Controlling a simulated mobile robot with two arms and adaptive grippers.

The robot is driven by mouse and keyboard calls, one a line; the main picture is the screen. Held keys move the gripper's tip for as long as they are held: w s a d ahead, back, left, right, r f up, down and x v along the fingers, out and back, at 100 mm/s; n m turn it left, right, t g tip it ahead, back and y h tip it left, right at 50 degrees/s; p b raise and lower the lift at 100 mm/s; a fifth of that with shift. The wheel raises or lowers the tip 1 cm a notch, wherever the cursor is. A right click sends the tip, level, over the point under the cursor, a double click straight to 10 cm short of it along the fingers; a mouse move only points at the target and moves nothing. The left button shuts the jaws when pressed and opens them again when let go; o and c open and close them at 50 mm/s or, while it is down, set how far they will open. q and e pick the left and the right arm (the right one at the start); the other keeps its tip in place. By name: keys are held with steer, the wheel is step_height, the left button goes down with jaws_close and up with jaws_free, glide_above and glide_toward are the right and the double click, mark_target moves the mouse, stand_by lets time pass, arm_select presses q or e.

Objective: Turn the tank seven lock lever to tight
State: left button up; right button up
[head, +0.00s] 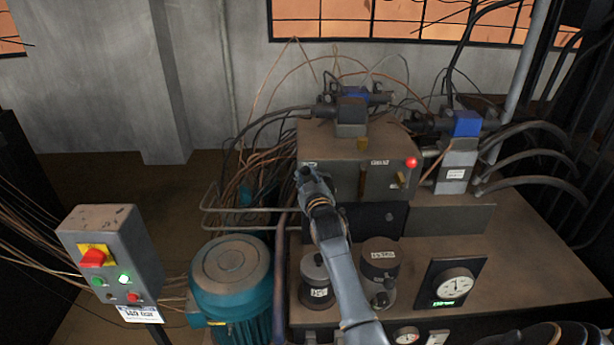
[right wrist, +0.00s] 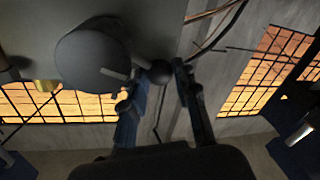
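In the right wrist view a dark grey round lever hub (right wrist: 92,58) with a pale mark stands out from a grey face. A dark ball knob (right wrist: 159,72) is at its side. My right gripper (right wrist: 160,75) has its fingers apart, one on each side of the ball, with a gap on the right; contact on the left is unclear. In the head view my right gripper (head: 305,174) is at the left front of the grey control box (head: 340,145) and hides the lever there. I cannot read which tank the lever belongs to. My left gripper is not in view.
Two dark canisters (head: 316,270) (head: 380,262) and a gauge (head: 455,285) are on the bench. A teal motor (head: 232,270) and a switch box (head: 115,245) stand left.

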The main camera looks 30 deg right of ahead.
mark_target(327, 179)
jaws_close()
steer(key=m, duration=0.1)
steer(key=r+m, duration=0.1)
steer(key=d+m, duration=0.1)
steer(key=shift+s+r+m+h, duration=0.2)
steer(key=shift+s+m+h, duration=0.1)
steer(key=shift+s, duration=0.05)
steer(key=m, duration=0.1)
steer(key=d+m, duration=0.1)
steer(key=shift+s+r+m+t, duration=0.3)
steer(key=shift+r+m, duration=0.1)
steer(key=m, duration=0.1)
steer(key=d+m, duration=0.1)
steer(key=s+m+h, duration=0.1)
steer(key=shift+d+r+m+t+b, duration=0.25)
steer(key=shift+r+m+t+b, duration=0.05)
steer(key=shift+b, duration=0.05)
steer(key=shift+s+d+m+h, duration=0.15)
steer(key=shift+d+m, duration=0.15)
steer(key=shift+m, duration=0.45)
steer(key=shift+s+d+m+h, duration=0.15)
steer(key=shift+d+m, duration=0.15)
steer(key=shift+m, duration=0.45)
steer(key=o, duration=1.1)
jaws_free()
steer(key=shift+d, duration=0.1)
